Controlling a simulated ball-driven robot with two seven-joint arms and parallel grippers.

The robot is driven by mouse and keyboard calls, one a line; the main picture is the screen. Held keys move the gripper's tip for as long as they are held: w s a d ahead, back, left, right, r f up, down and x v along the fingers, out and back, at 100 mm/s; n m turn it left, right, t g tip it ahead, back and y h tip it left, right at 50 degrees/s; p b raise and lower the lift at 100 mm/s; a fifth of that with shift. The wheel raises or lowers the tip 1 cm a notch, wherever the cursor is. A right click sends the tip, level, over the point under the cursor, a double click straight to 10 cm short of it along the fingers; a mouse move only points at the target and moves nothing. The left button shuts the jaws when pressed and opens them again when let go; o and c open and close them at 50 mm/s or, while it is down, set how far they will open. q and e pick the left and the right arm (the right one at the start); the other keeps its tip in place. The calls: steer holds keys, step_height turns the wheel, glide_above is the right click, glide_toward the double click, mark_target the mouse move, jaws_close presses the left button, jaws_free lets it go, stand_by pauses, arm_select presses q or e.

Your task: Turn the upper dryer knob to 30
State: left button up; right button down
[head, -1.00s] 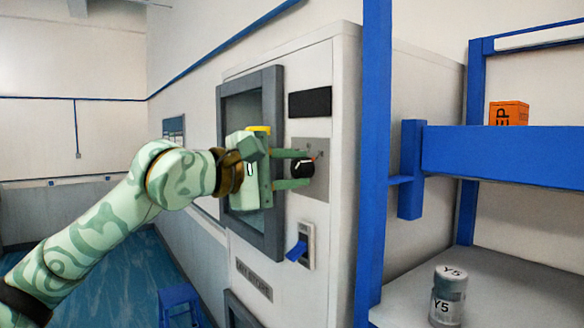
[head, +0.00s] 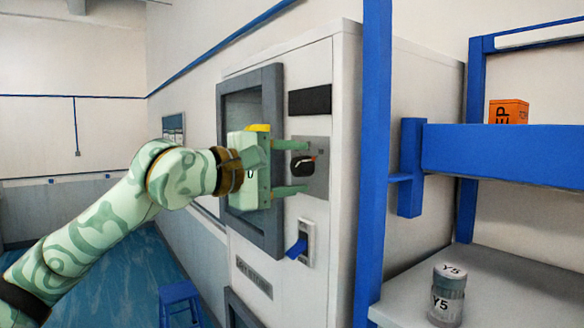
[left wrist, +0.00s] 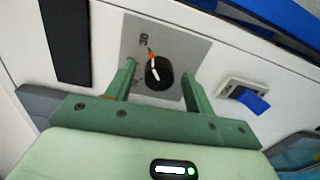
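The upper dryer knob (head: 302,165) is black and sits on a grey plate (head: 322,183) on the front of the white dryer (head: 318,235). In the left wrist view the knob (left wrist: 159,76) has a white and orange pointer, its orange end towards a small tick by the printed "30" (left wrist: 143,41). My left gripper (head: 306,167) is open, with one finger above and one below the knob. In the left wrist view its fingers (left wrist: 160,71) stand either side of the knob with a gap on each side. My right gripper is in neither view.
A dark window door (head: 270,100) is left of the knob. A blue lever (head: 297,249) sits below it. A blue shelf (head: 500,153) stands right, with an orange box (head: 508,113) and a Y5 jar (head: 447,295). A blue stool (head: 180,292) stands on the floor.

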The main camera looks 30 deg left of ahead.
arm_select(q)
steer(key=shift+s, duration=0.1)
steer(key=b+v, duration=0.8)
steer(key=v, duration=0.8)
steer(key=shift+r, duration=0.2)
steer(key=shift+a, duration=0.1)
